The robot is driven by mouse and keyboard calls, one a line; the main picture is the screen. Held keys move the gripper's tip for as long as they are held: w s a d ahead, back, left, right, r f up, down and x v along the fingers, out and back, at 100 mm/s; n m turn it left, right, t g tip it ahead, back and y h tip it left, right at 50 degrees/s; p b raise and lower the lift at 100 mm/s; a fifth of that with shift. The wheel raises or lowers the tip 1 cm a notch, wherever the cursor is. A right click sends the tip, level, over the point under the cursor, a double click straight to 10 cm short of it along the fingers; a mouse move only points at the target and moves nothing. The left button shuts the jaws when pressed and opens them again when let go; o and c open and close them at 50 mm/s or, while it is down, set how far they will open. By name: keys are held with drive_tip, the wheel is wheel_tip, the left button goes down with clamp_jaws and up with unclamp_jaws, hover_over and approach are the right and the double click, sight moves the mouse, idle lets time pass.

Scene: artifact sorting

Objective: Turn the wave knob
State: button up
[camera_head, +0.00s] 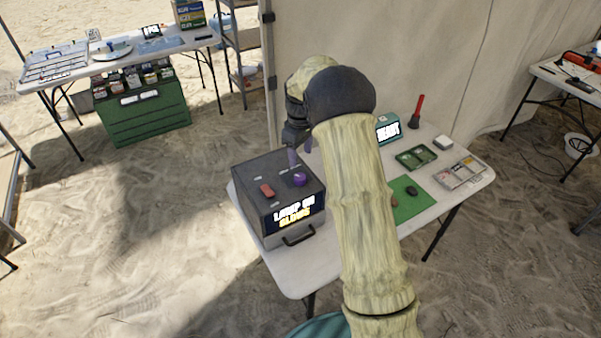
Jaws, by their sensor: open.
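A dark grey box (255,220) stands at the left end of the white folding table. On its top are a purple knob (299,180), which seems to be the wave knob, and a red switch (267,190). The box's front display (293,213) reads "LAMP ON" above a yellow word. My gripper (299,156) is open and empty, pointing down just above and behind the purple knob. It appears apart from the knob, though the exact gap is hard to judge. My arm hides part of the gripper's surroundings and the middle of the table.
Right of my arm, the white table (310,270) holds a green mat (412,200) with a dark object, trays (460,173), a teal box (388,127) and a red-handled tool (417,112). A tent wall (430,60) stands behind. Another table (105,63) stands far left.

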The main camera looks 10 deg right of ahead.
sight(300, 176)
wheel_tip(300, 176, down, 9)
drive_tip(key=shift+w+f+p, duration=0.1)
drive_tip(key=shift+p, duration=0.65)
